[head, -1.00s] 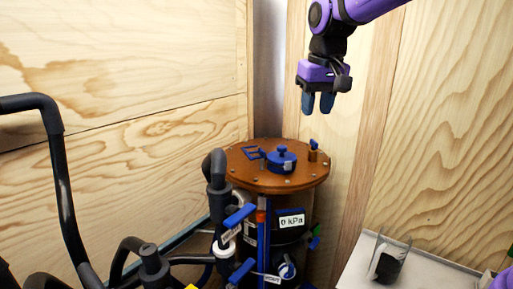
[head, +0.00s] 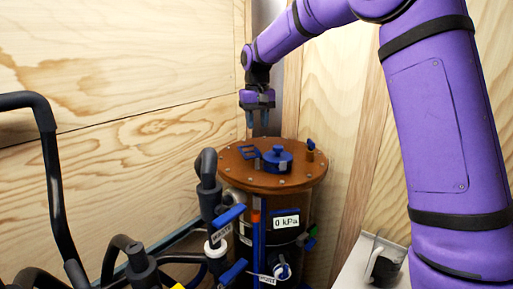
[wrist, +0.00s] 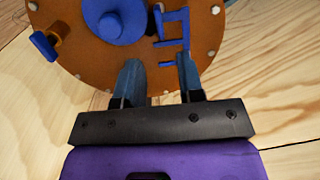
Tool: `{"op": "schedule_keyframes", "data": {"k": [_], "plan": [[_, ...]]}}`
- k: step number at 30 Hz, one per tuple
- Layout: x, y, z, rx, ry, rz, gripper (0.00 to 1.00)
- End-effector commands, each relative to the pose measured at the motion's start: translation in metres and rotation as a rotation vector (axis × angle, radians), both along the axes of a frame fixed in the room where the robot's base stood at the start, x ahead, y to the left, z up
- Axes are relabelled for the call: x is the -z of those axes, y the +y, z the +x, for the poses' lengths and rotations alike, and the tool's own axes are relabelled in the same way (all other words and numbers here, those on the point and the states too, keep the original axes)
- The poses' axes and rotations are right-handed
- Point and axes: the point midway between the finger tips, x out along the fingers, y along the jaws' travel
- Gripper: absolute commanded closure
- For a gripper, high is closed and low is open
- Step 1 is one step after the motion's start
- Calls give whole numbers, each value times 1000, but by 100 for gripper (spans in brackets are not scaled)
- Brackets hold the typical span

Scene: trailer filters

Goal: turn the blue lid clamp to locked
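A round orange-brown lid (head: 232,171) tops the dark filter vessel. On it stands an open-framed blue bracket (head: 249,152), which looks like the lid clamp, left of a round blue knob (head: 277,160). In the wrist view the bracket (wrist: 172,28) lies just beyond my fingertips, and the knob (wrist: 118,18) is to its left. My gripper (head: 257,122) hangs above the lid's far edge, near the bracket. In the wrist view its two fingers (wrist: 160,65) are apart with nothing held between them. Any lock marking on the clamp is not readable.
A small blue-handled brass fitting (head: 311,150) stands at the lid's right. Blue valve levers (head: 229,217) and a "0 kPa" display (head: 286,222) are on the front. Dark pipes (head: 52,180) fill the left. Plywood walls (head: 110,60) close in behind.

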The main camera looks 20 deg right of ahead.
Motion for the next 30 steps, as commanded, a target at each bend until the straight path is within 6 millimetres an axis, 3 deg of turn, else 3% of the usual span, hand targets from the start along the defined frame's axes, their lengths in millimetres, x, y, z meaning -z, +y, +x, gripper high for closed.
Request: {"op": "schedule_keyframes", "data": {"k": [6,12,18,27,30], "plan": [[41,0,-1,0,4,0,65],[70,0,-1,0,3,0,65],[83,0,0,1,1,0,65],[85,0,0,0,0,0,65],[85,0,0,0,0,0,86]]}}
